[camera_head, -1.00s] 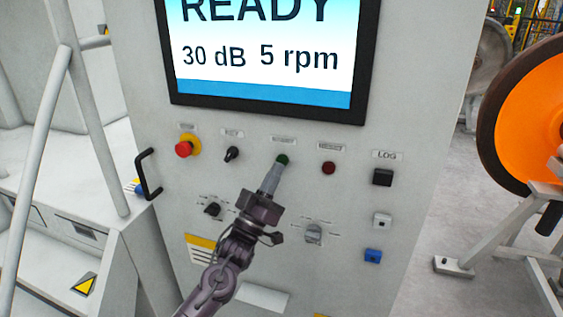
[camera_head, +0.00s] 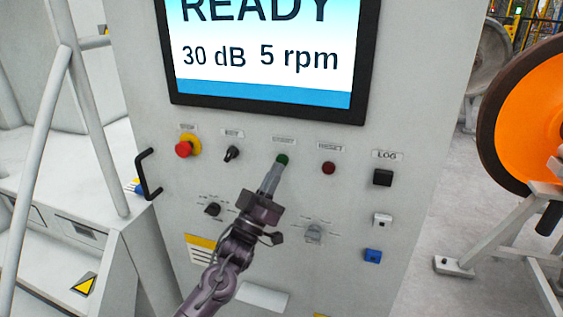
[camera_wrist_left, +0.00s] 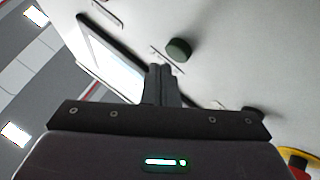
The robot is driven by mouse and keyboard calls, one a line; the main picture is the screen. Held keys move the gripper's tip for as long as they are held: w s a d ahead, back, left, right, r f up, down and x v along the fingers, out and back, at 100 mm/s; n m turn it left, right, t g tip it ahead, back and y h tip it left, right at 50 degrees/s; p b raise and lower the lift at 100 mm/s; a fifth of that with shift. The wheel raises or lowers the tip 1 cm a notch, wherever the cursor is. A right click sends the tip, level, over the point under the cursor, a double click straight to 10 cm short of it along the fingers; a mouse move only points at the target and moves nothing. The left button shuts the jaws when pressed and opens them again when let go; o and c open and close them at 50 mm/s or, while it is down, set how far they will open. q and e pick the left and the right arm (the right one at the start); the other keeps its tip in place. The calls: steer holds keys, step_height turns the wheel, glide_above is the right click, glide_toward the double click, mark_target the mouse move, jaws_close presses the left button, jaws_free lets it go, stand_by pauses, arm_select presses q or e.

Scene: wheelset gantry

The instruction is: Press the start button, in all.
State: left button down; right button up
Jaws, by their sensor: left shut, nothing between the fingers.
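The green start button (camera_head: 283,159) sits on the grey panel under a small label, between a black switch and a dark red button. It also shows in the left wrist view (camera_wrist_left: 179,50) as a dark green round cap, just beyond my fingertips. My left gripper (camera_head: 274,169) is shut and empty, its tips just below the green button in the head view. In the left wrist view the shut fingers (camera_wrist_left: 160,72) point toward the button; whether they touch it I cannot tell. My right gripper is not in view.
A screen (camera_head: 262,50) above reads READY, 30 dB, 5 rpm. Nearby controls are a red emergency stop (camera_head: 184,149), a black switch (camera_head: 232,153), a dark red button (camera_head: 328,168) and a black LOG button (camera_head: 382,177). A black handle (camera_head: 149,175) juts out at left.

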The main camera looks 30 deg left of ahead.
arm_select(q)
steer(key=shift+w, duration=0.1)
steer(key=shift+w+a+y, duration=0.1)
steer(key=shift+w+y, duration=0.2)
steer(key=shift+w+a+b, duration=0.15)
steer(key=shift+w+b, duration=0.15)
steer(key=shift+w, duration=0.1)
stand_by(0.8)
steer(key=shift+s, duration=0.1)
steer(key=shift+s+d+p, duration=0.25)
steer(key=shift+s+p, duration=0.1)
steer(key=shift+s, duration=0.35)
steer(key=shift+s, duration=0.1)
steer(key=shift+s+d+p, duration=0.2)
steer(key=shift+s+p, duration=0.1)
steer(key=shift+s, duration=0.5)
steer(key=shift+s+d+p, duration=0.15)
steer(key=shift+s+p, duration=0.15)
steer(key=shift+s, duration=0.45)
steer(key=shift+s+d+p, duration=0.2)
steer(key=shift+s+p, duration=0.1)
steer(key=shift+s, duration=0.5)
